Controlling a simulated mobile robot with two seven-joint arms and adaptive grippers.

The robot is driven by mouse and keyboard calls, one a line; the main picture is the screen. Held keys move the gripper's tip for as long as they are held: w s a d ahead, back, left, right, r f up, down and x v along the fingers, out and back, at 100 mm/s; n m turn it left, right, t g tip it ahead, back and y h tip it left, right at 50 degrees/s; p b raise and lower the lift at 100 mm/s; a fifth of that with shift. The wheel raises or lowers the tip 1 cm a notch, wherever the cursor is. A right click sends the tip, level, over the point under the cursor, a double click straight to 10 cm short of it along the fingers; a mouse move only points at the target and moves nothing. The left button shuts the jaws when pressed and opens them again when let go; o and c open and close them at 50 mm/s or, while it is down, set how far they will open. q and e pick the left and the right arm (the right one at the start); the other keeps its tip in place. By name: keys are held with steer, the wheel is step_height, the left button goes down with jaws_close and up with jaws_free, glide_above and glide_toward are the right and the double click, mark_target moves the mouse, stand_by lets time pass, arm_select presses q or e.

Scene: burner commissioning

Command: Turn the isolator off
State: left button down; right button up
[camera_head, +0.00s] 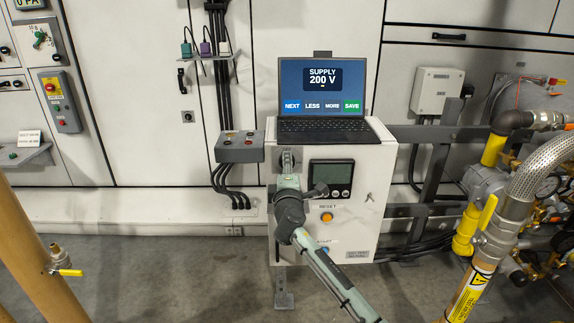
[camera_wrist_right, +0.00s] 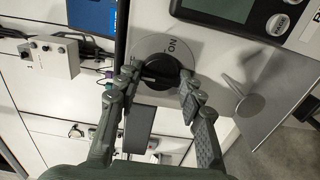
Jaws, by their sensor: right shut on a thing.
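The isolator (camera_head: 287,158) is a rotary switch on the upper left of the white control cabinet's front (camera_head: 375,185). In the right wrist view it shows as a black knob (camera_wrist_right: 160,70) on a round grey plate marked ON. My right gripper (camera_head: 289,174) reaches it from below right in the head view. Its two fingers (camera_wrist_right: 158,88) are shut on the knob, one on each side. The gripper hides part of the knob and plate in the head view. My left gripper is in neither view.
A laptop (camera_head: 321,88) showing "SUPPLY 200 V" stands on the cabinet. A dark meter (camera_head: 331,178) is right of the isolator, with an orange reset button (camera_head: 327,217) below. A grey box (camera_head: 240,147) is at left. Pipework (camera_head: 490,200) fills the right side.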

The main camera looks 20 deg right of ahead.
stand_by(0.5)
steer(key=o, duration=1.2)
steer(key=shift+c, duration=0.2)
steer(key=v, duration=1.2)
